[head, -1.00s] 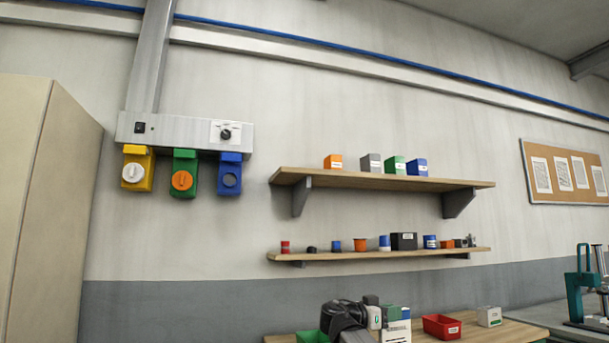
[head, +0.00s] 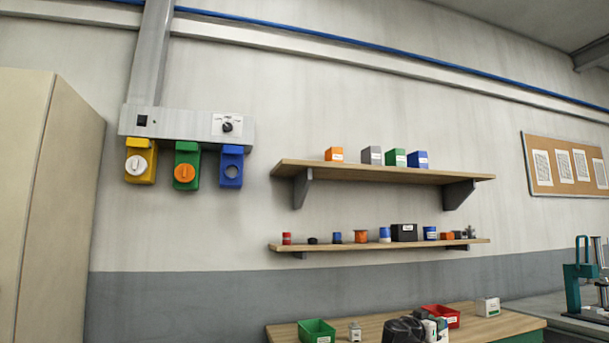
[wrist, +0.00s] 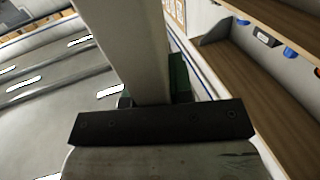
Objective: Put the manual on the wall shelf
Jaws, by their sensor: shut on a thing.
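My gripper (head: 424,327) is low in the head view, dark and partly cut off by the bottom edge, in front of the workbench. In the wrist view my gripper (wrist: 152,104) is shut on a long pale block with a green part beside it, which I take to be the manual (wrist: 128,45). Its cover and far end are not clearly seen. The wall shelf has an upper board (head: 385,174) and a lower board (head: 380,245), both above my gripper and apart from it. Shelf boards also show at the right of the wrist view (wrist: 250,75).
The lower board carries several small items and a black box (head: 404,232). A green bin (head: 316,331) and a red bin (head: 446,312) stand on the workbench (head: 378,322).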

